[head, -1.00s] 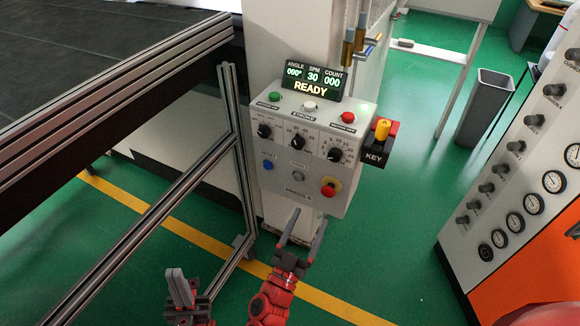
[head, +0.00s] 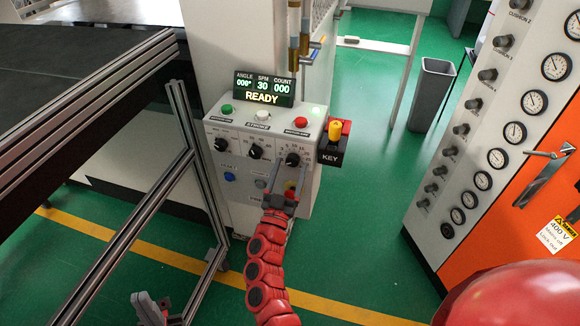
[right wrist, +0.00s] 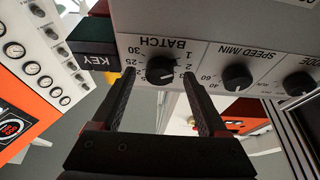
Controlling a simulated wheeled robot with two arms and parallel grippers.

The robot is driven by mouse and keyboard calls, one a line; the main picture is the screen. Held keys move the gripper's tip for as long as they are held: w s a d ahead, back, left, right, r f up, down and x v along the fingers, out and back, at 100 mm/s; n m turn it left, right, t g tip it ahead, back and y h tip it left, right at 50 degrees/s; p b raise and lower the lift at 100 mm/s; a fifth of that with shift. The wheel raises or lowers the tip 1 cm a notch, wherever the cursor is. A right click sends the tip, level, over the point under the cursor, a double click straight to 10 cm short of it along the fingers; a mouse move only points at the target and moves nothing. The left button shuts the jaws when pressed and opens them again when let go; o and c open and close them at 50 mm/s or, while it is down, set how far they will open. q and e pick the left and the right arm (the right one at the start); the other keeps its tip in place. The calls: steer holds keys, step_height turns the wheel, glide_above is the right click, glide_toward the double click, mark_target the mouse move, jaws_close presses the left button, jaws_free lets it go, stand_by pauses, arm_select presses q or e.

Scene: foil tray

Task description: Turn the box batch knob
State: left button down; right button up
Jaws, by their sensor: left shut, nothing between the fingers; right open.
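The control box (head: 240,140) has a lit READY display (head: 262,97). Its black batch knob (head: 293,159) is the rightmost of three dials. In the right wrist view the batch knob (right wrist: 162,70) sits under the upside-down word BATCH. My right gripper (head: 290,167) is open in front of the box face. Its two fingers (right wrist: 158,84) point at the batch knob, one on each side of it in the picture; whether they touch it I cannot tell. My left gripper (head: 153,310) is shut and empty, low at the bottom edge, away from the box.
The speed knob (right wrist: 237,77) is beside the batch knob. The yellow key switch (head: 335,131) projects at the box's right side. A metal frame (head: 195,165) stands left of the box. An orange gauge cabinet (head: 535,200) is at right.

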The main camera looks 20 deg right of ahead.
steer(key=shift+w+d, duration=0.15)
steer(key=shift+w, duration=0.1)
jaws_close()
steer(key=shift+m, duration=0.3)
steer(key=shift+f+m+g+h+b, duration=0.1)
steer(key=shift+m+g+h+b, duration=0.5)
steer(key=shift+m+b, duration=0.4)
steer(key=shift+w+r+m+g+h+b, duration=0.1)
steer(key=shift+m+g+h+b, duration=0.4)
steer(key=shift+m, duration=0.9)
steer(key=shift+r+m+g+h+b, duration=0.1)
steer(key=shift+m+g+h+b, duration=0.4)
steer(key=shift+m, duration=1.2)
